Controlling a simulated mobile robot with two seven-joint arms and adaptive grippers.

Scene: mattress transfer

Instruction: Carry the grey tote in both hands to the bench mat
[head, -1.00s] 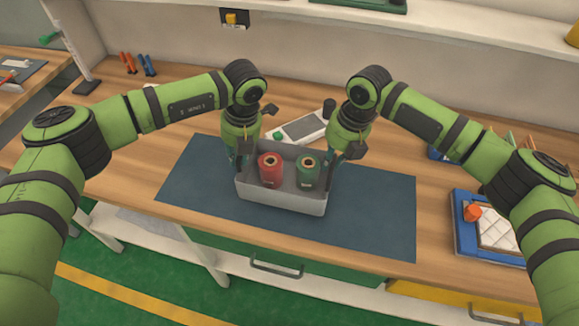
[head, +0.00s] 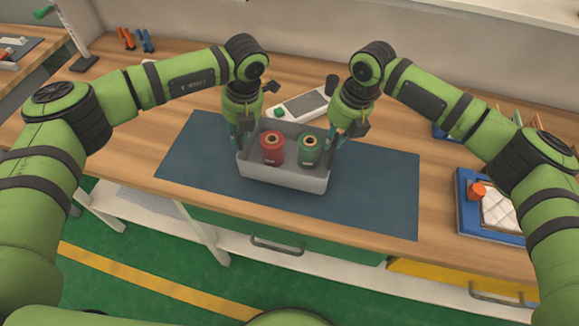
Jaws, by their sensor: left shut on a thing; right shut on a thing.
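The grey tote (head: 284,173) is over the middle of the dark blue bench mat (head: 378,205) in the head view. I cannot tell whether its base touches the mat. It holds a red spool (head: 271,148) on the left and a green spool (head: 310,151) on the right, both upright. My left gripper (head: 241,140) is shut on the tote's left end. My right gripper (head: 334,143) is shut on its right end. The fingertips are partly hidden by the tote walls and the wrists.
A grey device with a green knob (head: 302,105) lies behind the tote. A blue tray (head: 466,205) with a white quilted pad and an orange piece stands to the right. Orange and blue tools (head: 127,38) stand at the back left. The mat's left and right parts are clear.

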